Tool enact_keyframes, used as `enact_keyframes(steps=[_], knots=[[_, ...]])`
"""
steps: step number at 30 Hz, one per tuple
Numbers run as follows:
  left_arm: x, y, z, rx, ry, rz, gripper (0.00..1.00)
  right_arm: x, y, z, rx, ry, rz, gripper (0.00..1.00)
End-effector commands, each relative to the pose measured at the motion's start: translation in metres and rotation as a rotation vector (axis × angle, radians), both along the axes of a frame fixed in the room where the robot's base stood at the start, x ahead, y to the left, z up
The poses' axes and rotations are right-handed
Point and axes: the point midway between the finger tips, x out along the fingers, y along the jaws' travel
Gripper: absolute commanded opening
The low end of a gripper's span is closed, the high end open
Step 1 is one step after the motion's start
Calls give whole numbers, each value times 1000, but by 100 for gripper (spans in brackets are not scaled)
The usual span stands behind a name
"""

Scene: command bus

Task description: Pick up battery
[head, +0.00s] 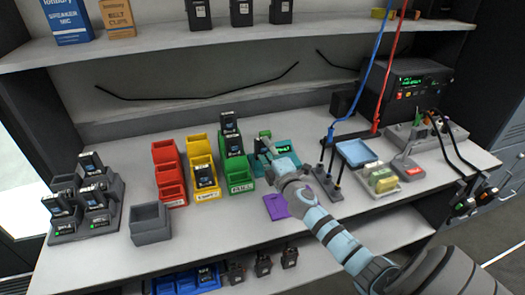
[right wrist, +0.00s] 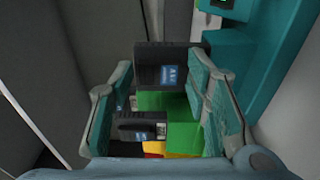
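Black batteries with blue-and-white labels stand in the stacked green bins (head: 240,186) on the bench. The upper battery (head: 229,122) and a lower battery (head: 234,146) show in the head view. My right gripper (head: 268,150) is just right of these bins, beside the teal device (head: 288,155). In the right wrist view my right gripper (right wrist: 163,75) has its fingers apart. A battery (right wrist: 172,70) appears between or just beyond the fingertips, near the right finger; contact cannot be told. Another battery (right wrist: 140,128) shows closer to the palm side of the picture. My left gripper is not in view.
Yellow bins (head: 207,193) and red bins (head: 173,192) stand left of the green ones. An empty grey bin (head: 150,224) and a charger with batteries (head: 90,205) are further left. Several upright tools (head: 330,165) and a blue tray (head: 358,152) stand to the right.

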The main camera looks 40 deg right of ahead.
Motion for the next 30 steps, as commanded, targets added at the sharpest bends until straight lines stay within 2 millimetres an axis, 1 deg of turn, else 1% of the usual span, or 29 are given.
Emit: enact_keyframes(steps=[1, 6, 7, 8, 14, 17, 20, 23, 24, 26, 27, 30], knots=[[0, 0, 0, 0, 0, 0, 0, 0, 0, 0, 0, 0, 0, 32], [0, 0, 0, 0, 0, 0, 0, 0, 0, 0, 0, 0, 0, 5], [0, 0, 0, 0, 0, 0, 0, 0, 0, 0, 0, 0, 0, 4], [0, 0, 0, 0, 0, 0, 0, 0, 0, 0, 0, 0, 0, 0], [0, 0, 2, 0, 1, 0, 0, 0, 0, 2, 0, 0, 0, 0], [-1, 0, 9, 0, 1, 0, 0, 0, 0, 11, -2, 0, 0, 0], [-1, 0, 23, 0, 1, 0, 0, 0, 0, 29, -1, -2, 0, 0], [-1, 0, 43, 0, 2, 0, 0, 0, 0, 55, -1, -3, 0, 0], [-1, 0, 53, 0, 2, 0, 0, 0, 0, 69, -1, -3, 0, 0], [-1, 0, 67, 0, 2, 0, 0, 0, 0, 90, -1, -4, 1, 0], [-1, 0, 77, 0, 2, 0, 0, 0, 0, 105, -1, -3, 1, 0], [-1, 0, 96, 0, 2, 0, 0, 0, 0, 142, -3, -6, 1, 0]])
